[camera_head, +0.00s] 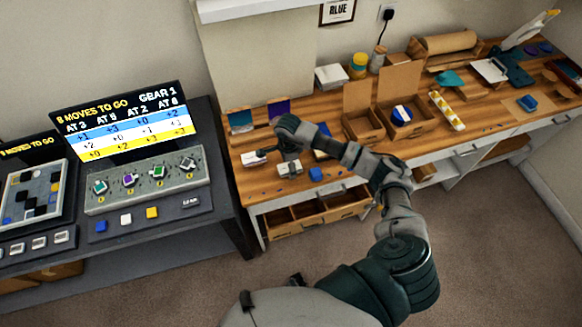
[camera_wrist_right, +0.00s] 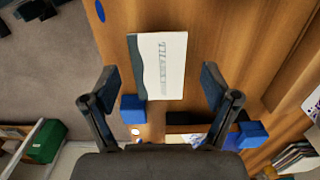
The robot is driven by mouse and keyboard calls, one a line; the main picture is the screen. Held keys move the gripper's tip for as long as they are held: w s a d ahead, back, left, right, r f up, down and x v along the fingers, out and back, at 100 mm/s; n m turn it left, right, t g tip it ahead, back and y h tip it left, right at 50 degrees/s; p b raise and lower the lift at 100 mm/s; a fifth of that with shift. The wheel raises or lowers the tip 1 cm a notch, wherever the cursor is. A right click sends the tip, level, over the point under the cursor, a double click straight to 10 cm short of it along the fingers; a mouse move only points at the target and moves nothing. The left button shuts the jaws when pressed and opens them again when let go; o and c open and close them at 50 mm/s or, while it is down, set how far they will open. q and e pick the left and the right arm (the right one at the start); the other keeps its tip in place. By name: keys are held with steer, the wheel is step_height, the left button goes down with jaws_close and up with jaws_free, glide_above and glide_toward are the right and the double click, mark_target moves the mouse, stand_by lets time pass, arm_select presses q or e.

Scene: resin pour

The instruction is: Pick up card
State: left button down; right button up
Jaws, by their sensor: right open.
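In the right wrist view a white card (camera_wrist_right: 163,66) with a dark wavy band along its left edge and grey lettering lies on the wooden workbench. My right gripper (camera_wrist_right: 158,80) is open, with one finger on either side of the card and a gap to each edge. No finger visibly grips it. In the head view my right gripper (camera_head: 286,152) is over the front left part of the workbench. Small white items show beside it there, but I cannot tell which is the card. My left gripper is not in view.
Blue blocks lie near the fingers (camera_wrist_right: 132,110) (camera_wrist_right: 252,135). Open cardboard boxes (camera_head: 362,126) stand right of my gripper on the workbench (camera_head: 350,170). A dark console desk with a lit screen (camera_head: 125,122) stands to the left. An open drawer (camera_head: 318,212) is below the bench front.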

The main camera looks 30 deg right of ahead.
steer(key=shift+a, duration=0.3)
steer(key=shift+d+f, duration=0.25)
steer(key=shift+f, duration=0.05)
steer(key=shift+a, duration=0.1)
steer(key=shift+c, duration=0.2)
steer(key=c, duration=0.7)
